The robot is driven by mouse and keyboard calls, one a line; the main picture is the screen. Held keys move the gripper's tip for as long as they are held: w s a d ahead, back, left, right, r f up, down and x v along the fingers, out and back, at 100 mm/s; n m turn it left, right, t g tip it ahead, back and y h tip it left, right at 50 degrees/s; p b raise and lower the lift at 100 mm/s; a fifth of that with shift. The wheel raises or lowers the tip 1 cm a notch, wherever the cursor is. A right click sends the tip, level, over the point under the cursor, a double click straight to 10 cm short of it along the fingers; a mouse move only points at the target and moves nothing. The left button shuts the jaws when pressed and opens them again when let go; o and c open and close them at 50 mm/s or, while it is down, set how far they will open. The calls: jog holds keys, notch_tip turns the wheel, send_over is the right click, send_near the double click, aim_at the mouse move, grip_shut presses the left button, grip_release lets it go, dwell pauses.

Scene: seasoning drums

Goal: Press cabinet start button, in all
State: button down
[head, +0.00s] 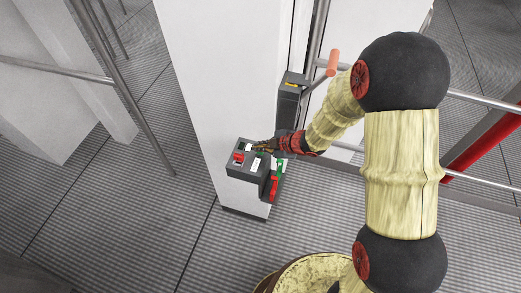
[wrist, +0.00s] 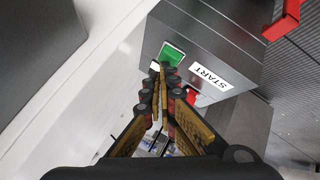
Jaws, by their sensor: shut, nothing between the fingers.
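A dark grey control cabinet (head: 236,170) stands against a white column. In the wrist view, its panel (wrist: 220,50) carries a green button (wrist: 173,54) beside a white START label (wrist: 209,78). My gripper (wrist: 158,68) is shut and empty, with its fingertips at the lower left edge of the green button. I cannot tell whether they touch it. In the head view my gripper (head: 258,147) reaches the cabinet's top from the right. The green button cannot be made out clearly there, with the fingers close over that area.
A red switch (head: 238,158) sits on the cabinet top, left of my gripper. Red and green parts (head: 274,187) are on the cabinet's right side. The white column (head: 205,90) rises behind. A lever with an orange handle (head: 333,62) stands near my arm.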

jog(key=shift+f, duration=0.25)
jog(key=shift+r, duration=0.15)
dwell(0.4)
jog(key=shift+r+p, duration=0.8)
notch_tip(320, 180, up, 5)
jog(key=p, duration=0.5)
dwell(0.6)
